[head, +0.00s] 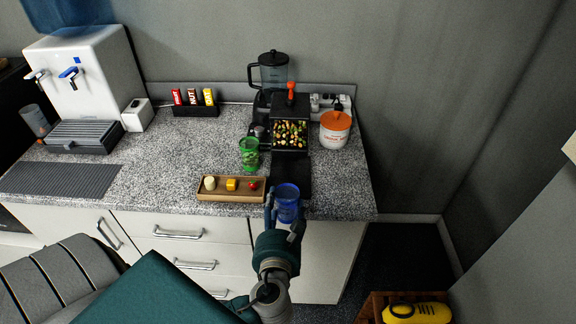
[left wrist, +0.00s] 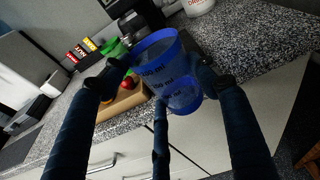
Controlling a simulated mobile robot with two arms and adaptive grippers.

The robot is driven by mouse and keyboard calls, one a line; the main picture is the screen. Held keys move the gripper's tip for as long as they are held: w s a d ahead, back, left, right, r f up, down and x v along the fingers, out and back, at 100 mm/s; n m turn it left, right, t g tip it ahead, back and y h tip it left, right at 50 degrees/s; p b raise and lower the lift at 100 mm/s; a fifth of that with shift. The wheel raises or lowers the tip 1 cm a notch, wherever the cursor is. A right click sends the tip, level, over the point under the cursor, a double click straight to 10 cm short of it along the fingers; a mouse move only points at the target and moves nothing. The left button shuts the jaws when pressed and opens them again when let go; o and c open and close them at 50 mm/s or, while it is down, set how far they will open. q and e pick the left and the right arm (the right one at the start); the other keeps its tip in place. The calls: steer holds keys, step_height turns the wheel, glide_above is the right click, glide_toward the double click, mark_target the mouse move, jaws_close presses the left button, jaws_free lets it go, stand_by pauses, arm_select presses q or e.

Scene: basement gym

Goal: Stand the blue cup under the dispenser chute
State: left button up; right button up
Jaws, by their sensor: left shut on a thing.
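The blue cup (head: 287,200) is see-through, with markings on its wall in the left wrist view (left wrist: 158,62). My left gripper (head: 284,212) is shut on it, with fingers on both sides of the cup in the left wrist view (left wrist: 160,80). It holds the cup roughly upright at the counter's front edge, in front of the dispenser. The dispenser (head: 290,134) is a dark box with colourful pieces behind its front and an orange lever on top. A black plate (head: 291,172) lies in front of it. The chute itself is not clearly visible. My right gripper is not in view.
A green cup (head: 249,160) stands left of the dispenser. A wooden tray (head: 215,195) with small food pieces lies left of the cup. A blender (head: 272,72) is behind.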

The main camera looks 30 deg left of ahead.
arm_select(q)
steer(key=w+a, duration=0.1)
steer(key=w, duration=0.1)
steer(key=w+a+p, duration=0.1)
steer(key=w+a, duration=0.1)
steer(key=w, duration=0.1)
steer(key=w+a+p, duration=0.1)
steer(key=w, duration=0.1)
steer(key=shift+w+a+r, duration=0.2)
steer(key=shift+r, duration=0.15)
steer(key=x, duration=0.3)
steer(key=shift+w+a+r+p, duration=0.2)
steer(key=shift+w+p, duration=0.05)
steer(key=shift+p, duration=0.1)
steer(key=x, duration=0.2)
steer(key=shift+w+a+r+p, duration=0.25)
steer(key=shift+w+p, duration=0.05)
steer(key=shift+w, duration=0.1)
steer(key=shift+w+f, duration=0.1)
steer(key=shift+f, duration=0.45)
steer(key=shift+r, duration=0.1)
steer(key=o, duration=0.8)
steer(key=shift+f, duration=0.25)
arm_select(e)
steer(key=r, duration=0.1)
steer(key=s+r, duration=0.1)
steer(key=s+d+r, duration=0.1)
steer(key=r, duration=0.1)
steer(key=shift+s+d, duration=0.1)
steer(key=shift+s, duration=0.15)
